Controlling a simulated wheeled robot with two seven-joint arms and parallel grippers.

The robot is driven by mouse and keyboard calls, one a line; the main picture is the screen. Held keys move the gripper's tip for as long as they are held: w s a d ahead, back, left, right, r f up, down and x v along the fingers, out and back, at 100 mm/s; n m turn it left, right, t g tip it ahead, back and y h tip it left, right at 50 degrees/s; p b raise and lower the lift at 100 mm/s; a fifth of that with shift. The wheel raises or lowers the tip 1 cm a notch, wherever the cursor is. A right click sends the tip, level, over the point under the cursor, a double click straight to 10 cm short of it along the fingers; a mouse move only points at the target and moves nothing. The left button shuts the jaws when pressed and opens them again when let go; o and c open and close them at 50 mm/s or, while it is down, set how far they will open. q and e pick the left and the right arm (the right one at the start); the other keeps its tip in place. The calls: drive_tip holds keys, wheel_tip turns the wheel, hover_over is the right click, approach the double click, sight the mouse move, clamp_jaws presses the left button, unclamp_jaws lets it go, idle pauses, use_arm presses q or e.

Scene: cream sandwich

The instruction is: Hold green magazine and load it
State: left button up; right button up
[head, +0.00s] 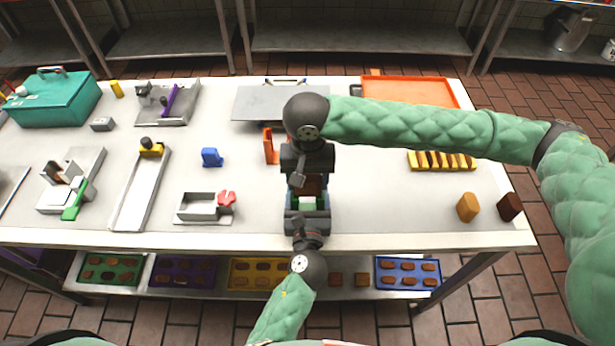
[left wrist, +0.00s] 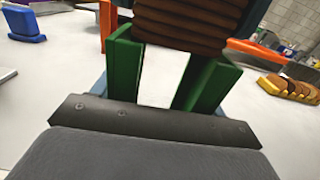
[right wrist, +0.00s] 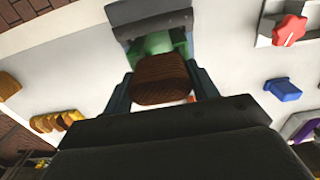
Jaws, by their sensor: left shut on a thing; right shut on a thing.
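The green magazine (head: 307,203) is near the front edge of the table; its two upright green walls show in the left wrist view (left wrist: 122,64). My left gripper (head: 307,214) is shut on the magazine from the front. My right gripper (head: 309,180) is shut on a stack of brown biscuits (left wrist: 190,22), which also shows between the fingers in the right wrist view (right wrist: 162,80). The stack is at the top of the magazine, above the gap between its walls. Whether it touches the walls is hard to tell.
An orange holder (head: 270,147) stands close behind my grippers. A blue holder (head: 212,157) and a grey fixture with a red knob (head: 204,208) are to the left. A yellow rack (head: 441,161) with biscuits and two loose stacks (head: 467,207) are to the right.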

drive_tip(key=shift+f, duration=0.6)
drive_tip(key=o, duration=1.1)
drive_tip(key=shift+o, duration=0.2)
drive_tip(key=shift+r, duration=0.1)
wheel_tip(320, 180, up, 12)
drive_tip(key=shift+f, duration=0.1)
use_arm(q)
drive_tip(key=o, duration=1.1)
drive_tip(key=shift+o, duration=0.2)
